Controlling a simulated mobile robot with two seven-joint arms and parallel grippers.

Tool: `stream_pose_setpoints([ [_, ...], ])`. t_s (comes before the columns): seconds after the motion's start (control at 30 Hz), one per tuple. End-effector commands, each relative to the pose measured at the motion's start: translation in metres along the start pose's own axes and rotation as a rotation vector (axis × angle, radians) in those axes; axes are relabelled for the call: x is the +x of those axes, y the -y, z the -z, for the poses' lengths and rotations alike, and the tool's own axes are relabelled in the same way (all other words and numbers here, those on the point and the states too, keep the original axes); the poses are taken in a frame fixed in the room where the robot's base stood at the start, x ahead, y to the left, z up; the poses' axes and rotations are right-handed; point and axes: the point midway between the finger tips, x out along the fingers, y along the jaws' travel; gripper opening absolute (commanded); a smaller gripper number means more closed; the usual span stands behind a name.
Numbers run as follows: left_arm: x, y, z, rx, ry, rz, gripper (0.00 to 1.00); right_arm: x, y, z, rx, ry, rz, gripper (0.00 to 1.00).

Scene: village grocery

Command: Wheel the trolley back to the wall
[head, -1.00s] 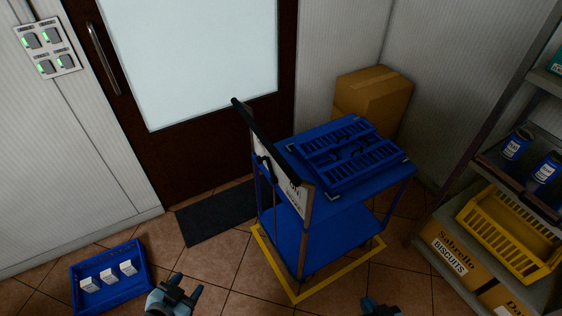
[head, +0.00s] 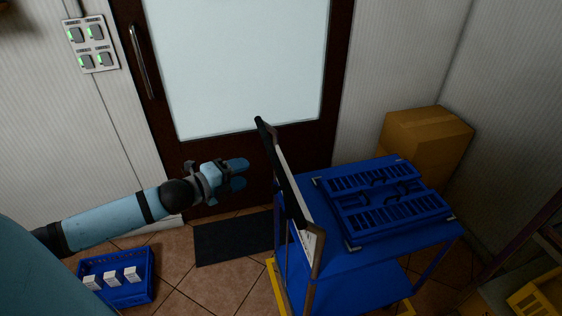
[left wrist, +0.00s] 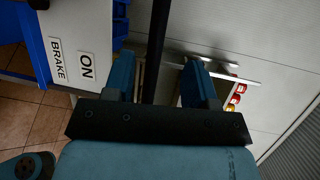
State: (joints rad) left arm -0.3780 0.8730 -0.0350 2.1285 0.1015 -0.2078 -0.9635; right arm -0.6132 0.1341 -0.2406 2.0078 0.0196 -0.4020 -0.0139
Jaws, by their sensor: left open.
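The blue two-deck trolley (head: 345,262) stands in the middle right of the head view, with its black push handle (head: 283,170) on its left side. A white sign hangs under the handle; in the left wrist view the sign (left wrist: 72,60) reads "ON" and "BRAKE". My left gripper (head: 240,174) is open and empty, left of the handle and apart from it in the head view. In the left wrist view a black bar (left wrist: 156,45), apparently the handle, shows between the two fingers; its distance is unclear. My right gripper is out of view.
Folded blue crates (head: 385,200) lie on the top deck. A cardboard box (head: 428,140) stands in the corner behind. A yellow floor outline (head: 272,280) runs around the trolley's base. A dark mat (head: 232,238) lies before the door. A blue crate with white boxes (head: 140,295) is at lower left.

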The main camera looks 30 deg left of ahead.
Motion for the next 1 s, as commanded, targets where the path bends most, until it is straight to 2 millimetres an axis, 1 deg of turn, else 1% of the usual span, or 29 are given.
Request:
stream_pose_setpoints([
  [0.03,0.008,0.002,0.0,0.0,0.0,0.003,0.52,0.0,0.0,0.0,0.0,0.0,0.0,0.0],
  [0.6,0.095,0.001,0.0,-0.003,0.001,0.001,0.52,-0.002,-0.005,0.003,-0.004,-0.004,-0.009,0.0],
  [0.8,0.113,0.0,0.0,-0.003,0.001,-0.001,0.52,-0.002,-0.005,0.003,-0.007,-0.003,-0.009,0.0],
  [1.0,0.116,-0.001,0.0,-0.003,0.001,-0.001,0.52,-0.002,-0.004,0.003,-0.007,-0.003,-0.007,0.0],
])
